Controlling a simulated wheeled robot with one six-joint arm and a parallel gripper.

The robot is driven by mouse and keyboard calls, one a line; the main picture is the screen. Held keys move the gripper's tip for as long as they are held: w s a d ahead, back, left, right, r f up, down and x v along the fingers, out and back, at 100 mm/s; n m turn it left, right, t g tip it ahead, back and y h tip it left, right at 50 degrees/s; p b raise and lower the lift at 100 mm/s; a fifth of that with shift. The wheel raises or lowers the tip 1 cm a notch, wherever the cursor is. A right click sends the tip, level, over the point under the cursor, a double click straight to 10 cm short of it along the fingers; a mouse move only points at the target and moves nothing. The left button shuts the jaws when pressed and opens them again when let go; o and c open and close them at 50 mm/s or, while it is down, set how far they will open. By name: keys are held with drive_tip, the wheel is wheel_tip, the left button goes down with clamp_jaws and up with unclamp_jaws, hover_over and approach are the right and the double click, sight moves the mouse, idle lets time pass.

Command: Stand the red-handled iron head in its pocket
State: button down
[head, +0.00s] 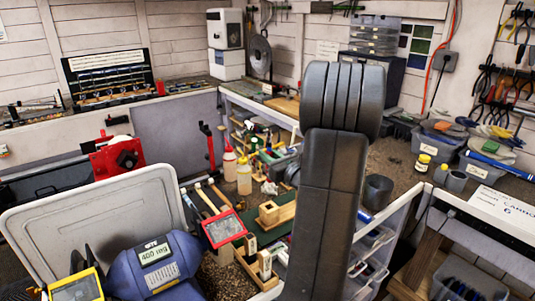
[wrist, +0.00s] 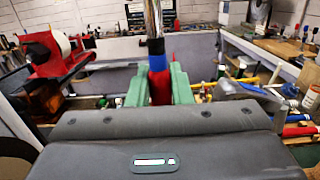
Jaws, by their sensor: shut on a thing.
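In the wrist view, my gripper (wrist: 159,86) has its two green finger pads closed on the red handle (wrist: 159,88) of the iron head. A blue band (wrist: 156,63) and a shiny metal shaft (wrist: 153,20) rise above the red part, roughly upright, and the top runs out of the picture. The lower end of the red part is hidden behind my gripper body. In the head view my arm hides my gripper and what it holds. I cannot pick out the pocket with certainty in either view.
In the head view, a wooden block (head: 276,212) stands on the cluttered bench, near bottles (head: 244,176) and a dark cup (head: 377,191). A red-framed box (head: 223,229) and a blue machine (head: 154,266) stand at front left. A red machine (wrist: 48,52) shows in the wrist view.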

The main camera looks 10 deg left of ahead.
sight(269, 181)
wheel_tip(269, 181, down, 9)
drive_tip(key=b, duration=0.5)
drive_tip(key=shift+f+b, duration=0.45)
drive_tip(key=shift+b, duration=0.2)
drive_tip(key=shift+f+b, duration=1.6)
drive_tip(key=shift+b, duration=0.45)
idle(2.0)
idle(0.3)
drive_tip(key=c, duration=1.2)
unclamp_jaws()
drive_tip(key=b+v, duration=0.2)
drive_tip(key=v, duration=1.1)
drive_tip(key=shift+s+d+b, duration=0.25)
drive_tip(key=shift+s+b, duration=0.05)
drive_tip(key=shift+b, duration=0.05)
drive_tip(key=shift+f, duration=0.1)
